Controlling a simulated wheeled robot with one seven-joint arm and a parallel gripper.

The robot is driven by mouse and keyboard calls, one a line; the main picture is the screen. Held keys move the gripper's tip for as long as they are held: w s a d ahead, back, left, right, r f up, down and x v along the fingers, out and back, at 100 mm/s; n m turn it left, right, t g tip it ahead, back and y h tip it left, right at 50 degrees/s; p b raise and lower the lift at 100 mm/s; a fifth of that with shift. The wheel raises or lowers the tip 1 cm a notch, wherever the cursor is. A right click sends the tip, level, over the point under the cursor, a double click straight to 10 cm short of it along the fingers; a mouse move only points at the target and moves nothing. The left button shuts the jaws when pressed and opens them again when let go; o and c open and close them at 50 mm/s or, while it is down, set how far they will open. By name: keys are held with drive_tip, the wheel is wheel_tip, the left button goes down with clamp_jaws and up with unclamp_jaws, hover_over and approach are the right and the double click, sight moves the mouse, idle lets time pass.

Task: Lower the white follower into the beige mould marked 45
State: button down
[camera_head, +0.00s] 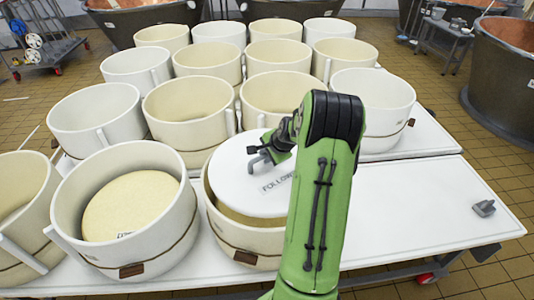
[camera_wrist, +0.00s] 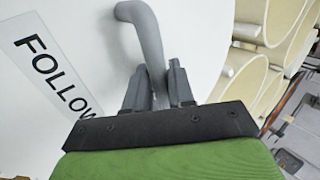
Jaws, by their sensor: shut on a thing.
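The white follower (camera_head: 235,175) is a round disc with a grey bent handle (camera_wrist: 150,35) and a label reading "FOLLOW...". My gripper (camera_head: 268,156) is shut on that handle; its two dark fingers (camera_wrist: 158,88) stand on either side of it in the wrist view. The follower is over the beige mould (camera_head: 228,228) at the front, which has a brown tag. The mould's left and front rim shows around the disc. The right side of mould and disc is hidden behind my green arm. I cannot read the mould's mark or tell whether disc and mould touch.
A white mould (camera_head: 68,222) with a beige disc (camera_head: 130,205) inside stands close on the left. Several beige and white moulds crowd behind. The white table (camera_head: 400,235) is clear at right except for a small grey object (camera_head: 484,208). Copper vats (camera_head: 505,80) stand beyond.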

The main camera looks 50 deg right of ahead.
sight(279, 177)
drive_tip(key=shift+f+b, duration=4.45)
drive_tip(key=shift+f, duration=1.75)
drive_tip(key=shift+f+b, duration=0.55)
drive_tip(key=shift+f, duration=0.25)
drive_tip(key=c, duration=0.9)
unclamp_jaws()
drive_tip(key=shift+s+f, duration=0.1)
drive_tip(key=shift+f, duration=0.05)
drive_tip(key=p+v, duration=0.5)
drive_tip(key=v, duration=1.1)
drive_tip(key=shift+a, duration=0.1)
